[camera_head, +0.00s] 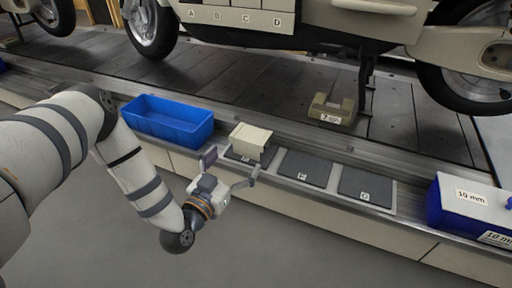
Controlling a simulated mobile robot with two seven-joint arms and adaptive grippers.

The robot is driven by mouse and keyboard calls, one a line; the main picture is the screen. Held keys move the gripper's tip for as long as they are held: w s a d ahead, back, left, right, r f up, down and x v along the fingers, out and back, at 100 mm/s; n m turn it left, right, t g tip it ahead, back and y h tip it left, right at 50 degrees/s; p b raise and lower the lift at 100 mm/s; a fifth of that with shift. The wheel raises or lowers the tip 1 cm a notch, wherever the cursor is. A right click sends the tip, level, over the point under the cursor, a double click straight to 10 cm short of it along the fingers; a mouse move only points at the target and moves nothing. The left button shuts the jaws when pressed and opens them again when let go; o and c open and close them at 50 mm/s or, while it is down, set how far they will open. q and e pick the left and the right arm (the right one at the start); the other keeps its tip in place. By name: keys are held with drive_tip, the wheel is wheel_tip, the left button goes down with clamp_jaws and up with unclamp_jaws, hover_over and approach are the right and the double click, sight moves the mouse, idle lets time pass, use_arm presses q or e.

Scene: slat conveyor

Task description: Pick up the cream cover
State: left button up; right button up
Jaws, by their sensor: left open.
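The cream cover (250,137) is a small box-like piece on the ledge in front of the conveyor. It sits over a dark pad of the row, the leftmost one that I can make out. My left gripper (229,170) is open just in front of the cover, with one finger at its left and the other near its right front corner. The fingers overlap the cover's edges in the picture, and I cannot tell whether they touch it. My right gripper is not in view.
A blue open bin (168,121) stands left of the cover. Dark labelled pads (305,168) lie to the right, then a blue-and-white box (470,209) marked 10 mm. An olive part (331,109) lies on the conveyor behind, under a scooter with panels marked A to D (231,17).

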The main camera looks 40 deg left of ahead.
sight(252, 138)
use_arm(q)
drive_tip(key=w+b, duration=0.1)
drive_tip(key=w, duration=0.2)
drive_tip(key=w+a+b, duration=0.1)
drive_tip(key=w, duration=0.2)
drive_tip(key=w+a+b, duration=0.1)
drive_tip(key=w, duration=0.2)
drive_tip(key=shift+w+r, duration=0.2)
drive_tip(key=shift+w, duration=0.1)
drive_tip(key=c, duration=1.2)
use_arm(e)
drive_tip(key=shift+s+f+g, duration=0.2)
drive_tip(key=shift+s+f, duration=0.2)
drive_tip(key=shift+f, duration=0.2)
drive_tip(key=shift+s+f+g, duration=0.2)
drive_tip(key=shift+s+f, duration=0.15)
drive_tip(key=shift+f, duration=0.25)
